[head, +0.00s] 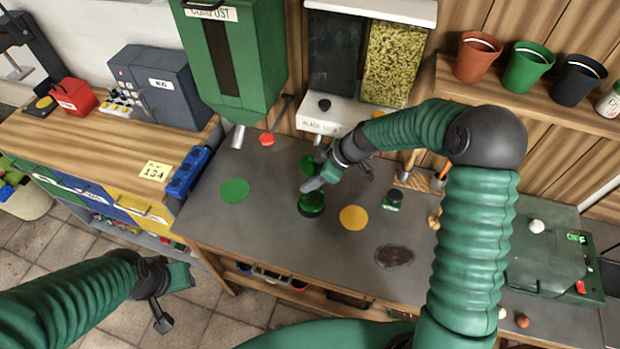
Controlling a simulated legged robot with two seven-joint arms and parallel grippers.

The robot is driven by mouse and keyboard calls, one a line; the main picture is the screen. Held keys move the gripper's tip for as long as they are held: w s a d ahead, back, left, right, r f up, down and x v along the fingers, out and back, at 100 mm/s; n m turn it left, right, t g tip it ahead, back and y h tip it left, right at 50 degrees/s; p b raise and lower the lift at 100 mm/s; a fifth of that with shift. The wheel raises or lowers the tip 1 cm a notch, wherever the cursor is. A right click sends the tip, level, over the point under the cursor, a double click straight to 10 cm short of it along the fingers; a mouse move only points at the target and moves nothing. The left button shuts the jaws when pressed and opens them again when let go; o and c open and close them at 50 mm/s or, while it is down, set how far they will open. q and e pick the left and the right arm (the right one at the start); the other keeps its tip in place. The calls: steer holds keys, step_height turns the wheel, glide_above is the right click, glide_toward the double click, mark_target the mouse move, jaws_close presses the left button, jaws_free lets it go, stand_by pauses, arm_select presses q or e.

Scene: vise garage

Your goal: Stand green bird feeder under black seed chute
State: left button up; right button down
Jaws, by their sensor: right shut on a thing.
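The green bird feeder (312,203) is a small round green thing with a dark base, over the grey bench top in the middle of the head view. My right gripper (314,186) is shut on it from above; whether its base touches the bench is hard to tell. The black seed dispenser (335,50) is the dark left window of the white-topped unit at the back. Its labelled chute front (319,126) is behind the feeder, and the outlet is partly hidden by my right wrist. My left gripper (168,296) is open and empty, low at the left.
A green compost hopper (232,60) hangs at the back left. A small dark-green item (394,199) stands right of the gripper. The bench's front left is clear.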

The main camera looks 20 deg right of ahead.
steer(key=f, duration=0.1)
steer(key=f+p, duration=0.1)
steer(key=f, duration=0.1)
steer(key=shift+w, duration=0.25)
steer(key=shift+d+f, duration=0.1)
steer(key=shift+f, duration=0.25)
steer(key=c, duration=0.9)
jaws_free()
steer(key=o, duration=0.3)
steer(key=shift+r, duration=0.1)
